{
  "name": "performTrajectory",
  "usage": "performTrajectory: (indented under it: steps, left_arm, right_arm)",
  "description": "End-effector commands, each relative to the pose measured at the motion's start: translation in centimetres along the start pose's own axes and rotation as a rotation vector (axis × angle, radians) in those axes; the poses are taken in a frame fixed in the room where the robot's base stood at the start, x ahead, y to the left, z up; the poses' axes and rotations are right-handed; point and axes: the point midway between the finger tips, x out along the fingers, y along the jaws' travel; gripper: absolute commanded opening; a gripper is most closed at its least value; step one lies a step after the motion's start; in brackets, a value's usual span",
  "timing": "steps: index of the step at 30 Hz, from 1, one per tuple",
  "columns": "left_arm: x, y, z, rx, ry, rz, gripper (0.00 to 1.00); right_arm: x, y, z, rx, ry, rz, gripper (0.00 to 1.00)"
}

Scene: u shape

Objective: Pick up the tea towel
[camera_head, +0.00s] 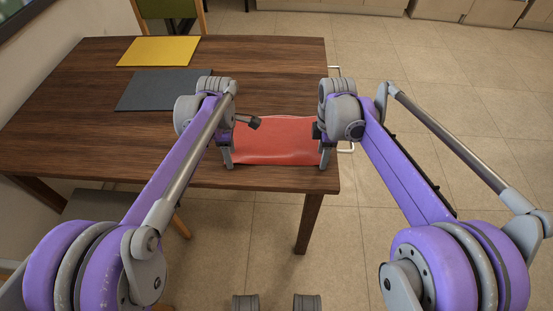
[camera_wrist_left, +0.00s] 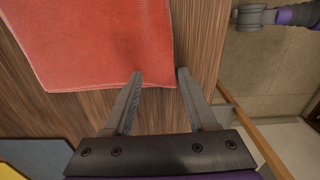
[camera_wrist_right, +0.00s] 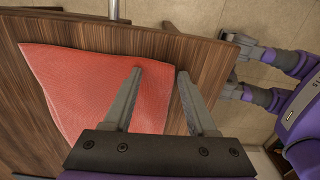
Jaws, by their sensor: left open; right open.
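The tea towel (camera_head: 277,140) is a red cloth lying flat on the brown wooden table near its front right corner. It also shows in the left wrist view (camera_wrist_left: 98,42) and in the right wrist view (camera_wrist_right: 95,88). My left gripper (camera_head: 229,158) is open at the towel's left edge; in its wrist view the fingers (camera_wrist_left: 160,74) straddle a corner of the cloth. My right gripper (camera_head: 327,160) is open at the towel's right edge; in its wrist view the fingers (camera_wrist_right: 160,71) straddle that edge. I cannot tell whether the fingertips touch the cloth.
The table (camera_head: 75,130) is bare at the left. A grey placemat (camera_head: 155,92) and a yellow placemat (camera_head: 158,51) lie at the back left. A green chair (camera_head: 168,9) stands behind the table. The tiled floor (camera_head: 410,120) is open to the right.

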Motion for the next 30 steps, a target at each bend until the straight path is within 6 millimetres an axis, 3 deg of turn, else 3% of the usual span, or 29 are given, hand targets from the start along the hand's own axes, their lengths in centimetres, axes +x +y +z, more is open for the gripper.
performTrajectory:
  steps: [11, 30]
  left_arm:
    - [0.24, 0.00, 0.01, 0.000, 0.000, 0.000, 0.57]
    - [0.27, -0.01, 0.00, 0.000, 0.000, 0.000, 0.00]
  right_arm:
    - [0.07, -0.01, 0.00, 0.000, 0.000, 0.000, 0.57]
    - [0.09, -0.02, 0.00, 0.000, 0.000, -0.001, 0.00]
